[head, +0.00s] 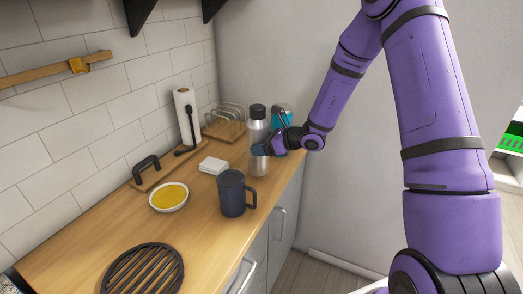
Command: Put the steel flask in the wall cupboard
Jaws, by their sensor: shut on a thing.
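The steel flask (257,133) is a silver cylinder with a black cap. It stands upright at the far end of the wooden counter, near the front edge. My gripper (264,147) reaches in from the right and is shut on the flask at about mid-height. The far side of the grip is hidden. I cannot tell whether the flask's base touches the counter. The wall cupboard is not clearly in view; only dark bracket-like shapes (139,12) show at the top edge.
A teal container (282,113) stands just behind the flask. A dark blue mug (232,193), white block (213,166), yellow-filled bowl (169,196), paper roll (187,115), wire rack (229,118) and black grate (143,269) stand on the counter (83,250). A wooden rail (45,73) crosses the tiled wall.

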